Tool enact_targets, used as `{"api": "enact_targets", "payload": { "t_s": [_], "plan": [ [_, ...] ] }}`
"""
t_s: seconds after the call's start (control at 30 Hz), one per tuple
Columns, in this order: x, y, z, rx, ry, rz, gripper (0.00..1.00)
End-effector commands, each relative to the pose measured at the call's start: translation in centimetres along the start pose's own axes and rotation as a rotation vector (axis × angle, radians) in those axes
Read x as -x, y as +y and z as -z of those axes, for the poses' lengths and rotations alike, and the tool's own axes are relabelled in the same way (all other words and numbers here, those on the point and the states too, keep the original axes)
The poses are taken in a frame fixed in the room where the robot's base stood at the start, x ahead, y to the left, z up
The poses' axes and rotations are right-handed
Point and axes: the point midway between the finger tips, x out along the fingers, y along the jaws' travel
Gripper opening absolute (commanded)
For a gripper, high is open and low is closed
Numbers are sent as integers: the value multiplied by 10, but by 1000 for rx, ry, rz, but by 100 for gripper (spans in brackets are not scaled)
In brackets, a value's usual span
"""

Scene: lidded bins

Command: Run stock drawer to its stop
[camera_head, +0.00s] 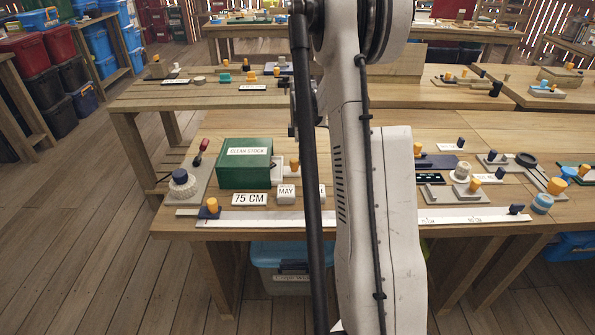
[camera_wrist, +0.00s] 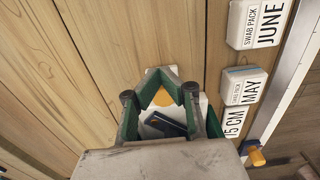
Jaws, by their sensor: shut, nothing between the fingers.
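The stock drawer unit is a green box (camera_head: 244,170) labelled CLEAN STOCK, left of my arm in the head view. A pale part (camera_head: 277,170), which looks like the drawer, stands out at its right side beside an orange knob (camera_head: 294,165). My gripper (camera_wrist: 164,80) shows in the wrist view, its green fingers drawn together at the tips and shut. An orange patch (camera_wrist: 163,98), with pale and dark blue surfaces, shows between the finger links. I cannot tell whether the fingertips touch the drawer. My arm hides the gripper in the head view.
A 75 CM card (camera_head: 249,199), a MAY block (camera_head: 286,193) and a white scale strip (camera_head: 450,217) lie in front of the box. A red-handled tool (camera_head: 201,152) is at its left. Bare wood (camera_wrist: 50,60) shows left of the gripper in the wrist view.

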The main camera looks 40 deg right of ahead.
Motion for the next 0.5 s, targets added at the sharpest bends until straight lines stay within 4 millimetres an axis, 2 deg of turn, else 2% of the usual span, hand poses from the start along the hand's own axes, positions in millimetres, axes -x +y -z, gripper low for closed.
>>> {"api": "enact_targets", "payload": {
  "t_s": [0.5],
  "plan": [
    [0,0,14,1,0,0,0]
  ]
}}
